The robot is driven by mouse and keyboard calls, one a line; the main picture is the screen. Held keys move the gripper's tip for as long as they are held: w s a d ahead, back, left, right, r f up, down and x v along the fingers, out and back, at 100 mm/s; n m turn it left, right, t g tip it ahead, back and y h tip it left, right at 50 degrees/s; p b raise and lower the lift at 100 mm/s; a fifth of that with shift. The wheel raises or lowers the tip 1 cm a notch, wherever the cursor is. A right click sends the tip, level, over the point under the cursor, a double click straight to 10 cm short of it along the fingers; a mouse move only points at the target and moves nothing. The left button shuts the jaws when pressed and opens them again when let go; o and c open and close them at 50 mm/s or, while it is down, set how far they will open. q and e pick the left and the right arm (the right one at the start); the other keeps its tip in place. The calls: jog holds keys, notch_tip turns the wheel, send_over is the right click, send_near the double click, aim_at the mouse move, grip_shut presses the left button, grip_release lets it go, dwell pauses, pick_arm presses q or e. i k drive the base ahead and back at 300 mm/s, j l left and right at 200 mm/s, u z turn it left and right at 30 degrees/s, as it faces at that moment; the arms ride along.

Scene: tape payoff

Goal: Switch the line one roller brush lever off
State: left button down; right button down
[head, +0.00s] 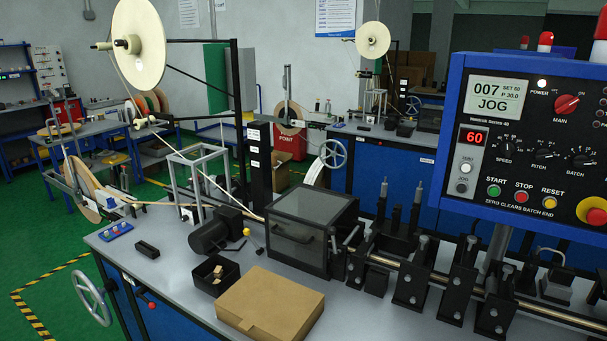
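The near line's bench carries a black motor-like unit (214,231) beside a dark box with a clear lid (312,222). A small lever with a pale yellow knob (246,232) stands by the black unit. It may be the roller brush lever, but no readable label confirms this, and I cannot tell its on or off position. A second small dark lever or fitting (260,250) lies just in front of it. Neither of my grippers is in view.
A cardboard box (270,303) and a small black bin (212,275) occupy the bench front. A control panel (530,130) showing JOG overhangs the right side. Black roller stands (411,270) line the bench's right. A handwheel (91,298) projects at the front left.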

aim_at(247, 233)
jog(key=i+j+z, duration=0.25)
jog(key=j, duration=0.15)
jog(key=j+z, duration=0.2)
jog(key=j, duration=0.15)
jog(key=i+j+z, duration=0.1)
jog(key=j+z, duration=0.15)
jog(key=j, duration=0.2)
jog(key=j+z, duration=0.2)
jog(key=j, duration=0.25)
jog(key=i, duration=0.05)
